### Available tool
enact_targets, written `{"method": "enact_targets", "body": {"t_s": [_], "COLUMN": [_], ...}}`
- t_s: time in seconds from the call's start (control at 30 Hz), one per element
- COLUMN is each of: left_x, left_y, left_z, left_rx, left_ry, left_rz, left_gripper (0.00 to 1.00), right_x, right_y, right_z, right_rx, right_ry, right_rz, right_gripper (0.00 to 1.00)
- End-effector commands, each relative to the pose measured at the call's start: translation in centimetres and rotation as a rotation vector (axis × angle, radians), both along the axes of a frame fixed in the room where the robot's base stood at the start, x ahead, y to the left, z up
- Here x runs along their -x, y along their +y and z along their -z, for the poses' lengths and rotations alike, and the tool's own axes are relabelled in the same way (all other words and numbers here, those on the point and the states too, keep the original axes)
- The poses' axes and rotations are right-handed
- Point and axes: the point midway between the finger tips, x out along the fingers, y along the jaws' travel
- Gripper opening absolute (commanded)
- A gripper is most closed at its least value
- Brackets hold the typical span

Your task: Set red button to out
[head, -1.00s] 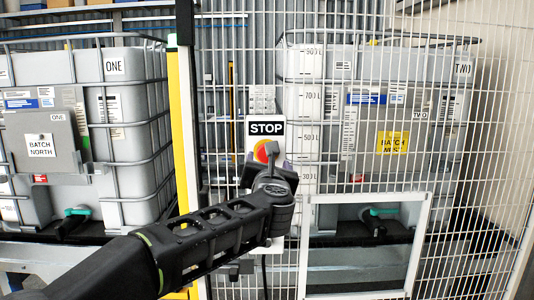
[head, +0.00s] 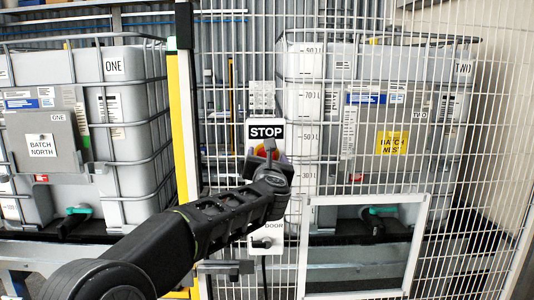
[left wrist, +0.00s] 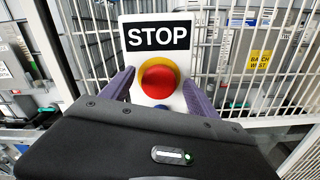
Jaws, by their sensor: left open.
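The red button (left wrist: 158,81) sits in a yellow ring on a white control panel under a black STOP sign (left wrist: 157,37). In the head view the red button (head: 260,151) is mostly hidden behind my left gripper (head: 267,160). In the left wrist view my left gripper (left wrist: 159,82) is open, with one purple finger on each side of the button and nothing held between them. I cannot tell whether the fingers touch the button or whether it is pressed in. My right gripper is not in view.
A wire mesh fence (head: 222,140) stands around the panel. Tote ONE (head: 118,93) stands at the left beside a yellow post (head: 181,120); tote TWO (head: 335,110) stands behind the mesh at the right.

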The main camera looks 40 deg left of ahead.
Motion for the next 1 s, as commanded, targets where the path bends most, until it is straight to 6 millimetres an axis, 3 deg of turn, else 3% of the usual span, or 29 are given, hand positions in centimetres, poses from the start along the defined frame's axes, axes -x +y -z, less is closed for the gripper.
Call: {"method": "enact_targets", "body": {"t_s": [0.33, 1.0], "left_x": [-0.32, -0.31], "left_y": [0.27, 0.25], "left_z": [0.08, 0.07], "left_rx": [0.0, 0.0], "left_ry": [0.0, 0.0], "left_rz": [0.0, 0.0], "left_gripper": [0.68, 0.13], "right_x": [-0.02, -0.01], "right_y": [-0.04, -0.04], "right_z": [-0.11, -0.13], "right_rx": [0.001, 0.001], "right_ry": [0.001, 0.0], "right_rz": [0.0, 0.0], "right_gripper": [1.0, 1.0]}}
